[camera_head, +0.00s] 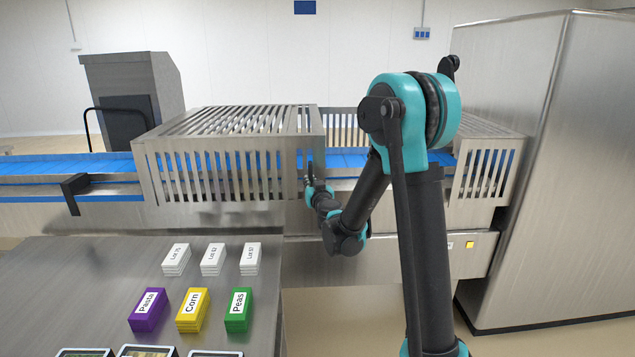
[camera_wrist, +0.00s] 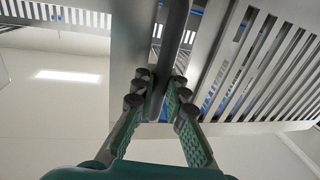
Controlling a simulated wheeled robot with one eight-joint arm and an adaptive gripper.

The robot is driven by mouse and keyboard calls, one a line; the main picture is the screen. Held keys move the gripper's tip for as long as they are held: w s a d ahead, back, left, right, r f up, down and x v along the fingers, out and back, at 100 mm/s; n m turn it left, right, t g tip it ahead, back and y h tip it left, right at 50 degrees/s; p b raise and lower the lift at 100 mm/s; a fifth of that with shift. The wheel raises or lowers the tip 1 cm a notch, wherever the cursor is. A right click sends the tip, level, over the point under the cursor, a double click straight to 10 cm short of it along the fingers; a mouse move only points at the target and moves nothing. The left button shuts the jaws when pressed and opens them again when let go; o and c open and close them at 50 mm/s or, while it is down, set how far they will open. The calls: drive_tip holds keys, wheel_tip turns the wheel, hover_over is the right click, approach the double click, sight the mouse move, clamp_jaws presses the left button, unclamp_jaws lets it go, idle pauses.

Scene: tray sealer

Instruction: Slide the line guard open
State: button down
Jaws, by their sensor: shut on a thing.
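The line guard (camera_head: 290,180) is a slatted metal cover over the blue conveyor, left of my arm. In the wrist view its slatted panel (camera_wrist: 245,60) fills the upper right. My gripper (camera_head: 310,178) is at the guard's right end, small and partly hidden in the head view. In the wrist view my gripper (camera_wrist: 160,95) is shut on a dark bar-shaped handle (camera_wrist: 173,45), with green fingers on both sides of it. The blue belt (camera_head: 345,158) shows uncovered just right of the guard, partly behind my arm.
Another slatted cover (camera_head: 485,170) stands right of my arm, beside a tall steel cabinet (camera_head: 560,150). A black bracket (camera_head: 74,190) sits on the rail at left. A steel table (camera_head: 90,275) in front holds purple, yellow, green and white stacks (camera_head: 213,259).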

drive_tip(key=shift+a, duration=0.1)
drive_tip(key=c, duration=1.5)
unclamp_jaws()
drive_tip(key=shift+c, duration=0.2)
drive_tip(key=v, duration=1.2)
drive_tip(key=shift+r, duration=0.1)
